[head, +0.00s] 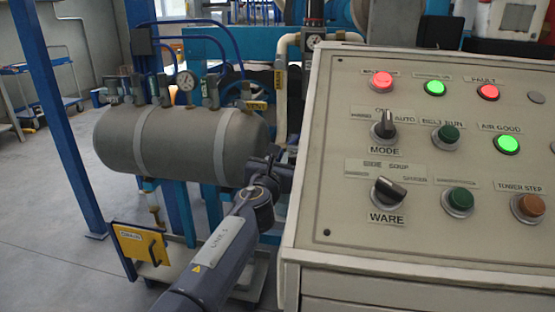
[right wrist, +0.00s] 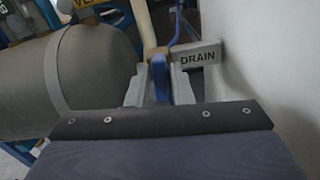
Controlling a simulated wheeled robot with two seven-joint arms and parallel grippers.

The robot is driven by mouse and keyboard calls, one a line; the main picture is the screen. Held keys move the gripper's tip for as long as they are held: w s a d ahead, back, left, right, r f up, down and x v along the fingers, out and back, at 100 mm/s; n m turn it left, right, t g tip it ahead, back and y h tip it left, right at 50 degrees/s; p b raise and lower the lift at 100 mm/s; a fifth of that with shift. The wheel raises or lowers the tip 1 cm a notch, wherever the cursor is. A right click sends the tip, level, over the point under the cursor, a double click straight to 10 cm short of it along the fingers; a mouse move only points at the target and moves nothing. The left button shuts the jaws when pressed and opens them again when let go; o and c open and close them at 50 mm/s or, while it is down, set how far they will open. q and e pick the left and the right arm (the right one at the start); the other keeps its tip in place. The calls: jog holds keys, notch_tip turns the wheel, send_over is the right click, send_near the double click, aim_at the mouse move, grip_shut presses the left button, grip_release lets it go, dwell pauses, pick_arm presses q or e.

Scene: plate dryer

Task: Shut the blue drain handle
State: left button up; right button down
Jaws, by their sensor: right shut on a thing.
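In the right wrist view the blue drain handle (right wrist: 160,78) sits at the picture's middle, on a brass-coloured valve (right wrist: 153,50) at a pale pipe. A grey tag reading DRAIN (right wrist: 200,56) is just right of it. My right gripper (right wrist: 161,88) has one finger on each side of the handle and is shut on it. In the head view my right arm reaches up past the console's left edge; its fingers and the drain handle are hidden or too small to tell there. My left gripper is in neither view.
A grey tank (head: 180,145) with gauges and valves on top lies left of my arm. The control console (head: 330,150) with lamps, knobs and buttons stands close on the right. A blue post (head: 60,120) rises at the left, with open floor (head: 50,270) around it.

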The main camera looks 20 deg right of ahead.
jog(key=shift+f+m+b, duration=0.15)
jog(key=shift+m+b, duration=0.25)
jog(key=shift+m, duration=0.5)
jog(key=m, duration=0.2)
jog(key=shift+s+d+m, duration=0.1)
jog(key=shift+m, duration=0.2)
jog(key=c, duration=1.4)
grip_release()
jog(key=shift+c, duration=0.2)
jog(key=p+v, duration=0.1)
jog(key=v, duration=0.7)
